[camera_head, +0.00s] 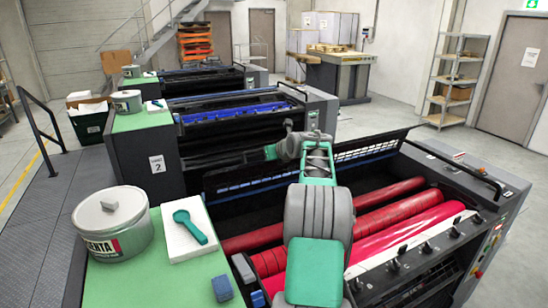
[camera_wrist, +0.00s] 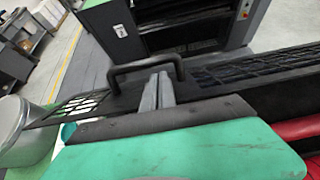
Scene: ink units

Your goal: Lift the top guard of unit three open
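The near unit with red rollers (camera_head: 395,216) shows no number; it stands in front of the unit labelled 2. Its black top guard (camera_head: 372,152) with a mesh strip is raised behind the rollers, which lie exposed. In the wrist view the guard's mesh (camera_wrist: 80,106) and its black bar handle (camera_wrist: 118,71) are close ahead. My gripper (camera_wrist: 159,80) has its two grey fingers side by side, almost together, with the tips at the handle bar. The bar runs across both fingers, not between them; I cannot tell whether they touch it. In the head view my arm hides the fingertips.
A green side top (camera_head: 150,285) at the left holds an ink tin (camera_head: 112,235), a white pad (camera_head: 180,243) with a green tool, and a blue block (camera_head: 222,288). Unit 2 (camera_head: 150,165) stands close behind. Open floor lies at the right, before a shelf rack (camera_head: 455,85).

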